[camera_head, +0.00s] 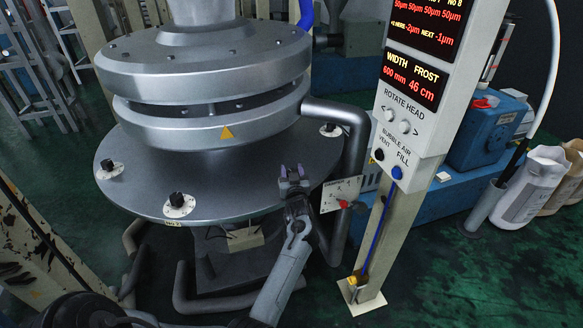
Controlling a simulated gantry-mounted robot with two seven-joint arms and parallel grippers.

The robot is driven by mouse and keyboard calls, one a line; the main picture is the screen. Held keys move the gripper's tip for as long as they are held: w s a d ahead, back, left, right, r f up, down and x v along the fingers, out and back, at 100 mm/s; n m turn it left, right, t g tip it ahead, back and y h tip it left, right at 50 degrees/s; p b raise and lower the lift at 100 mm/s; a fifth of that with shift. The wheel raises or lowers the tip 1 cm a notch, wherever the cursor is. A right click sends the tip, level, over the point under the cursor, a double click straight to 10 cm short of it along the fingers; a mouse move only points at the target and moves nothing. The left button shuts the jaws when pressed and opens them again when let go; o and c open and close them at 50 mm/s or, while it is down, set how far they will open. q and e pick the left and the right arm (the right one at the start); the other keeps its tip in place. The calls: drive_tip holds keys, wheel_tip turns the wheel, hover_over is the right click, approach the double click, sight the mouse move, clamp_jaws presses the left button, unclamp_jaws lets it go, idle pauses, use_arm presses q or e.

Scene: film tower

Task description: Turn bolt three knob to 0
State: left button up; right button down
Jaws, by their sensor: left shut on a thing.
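A round grey metal plate (235,180) carries small black bolt knobs on white dials around its rim. One knob (108,165) is at the left, one (177,199) at the front left and one (330,128) at the back right. Their dial marks are too small to read. My left gripper (293,174) is at the plate's front right rim, with its fingers shut. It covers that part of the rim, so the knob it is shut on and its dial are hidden. Which knob is bolt three cannot be read here. My right gripper is not in view.
A control post (410,120) with red displays and a blue knob (397,172) stands at the right. A white card with a red knob (344,204) is just right of my gripper. A thick pipe (355,150) bends down beside the plate. Heavy grey discs (205,75) sit above it.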

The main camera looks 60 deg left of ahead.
use_arm(q)
drive_tip(key=o, duration=1)
drive_tip(key=shift+s+d+r+p, duration=0.15)
drive_tip(key=shift+s+d+p, duration=0.1)
drive_tip(key=shift+d+p, duration=0.35)
drive_tip(key=p+v, duration=0.6)
drive_tip(key=v, duration=0.3)
drive_tip(key=shift+s+d, duration=0.15)
drive_tip(key=shift+d, duration=0.1)
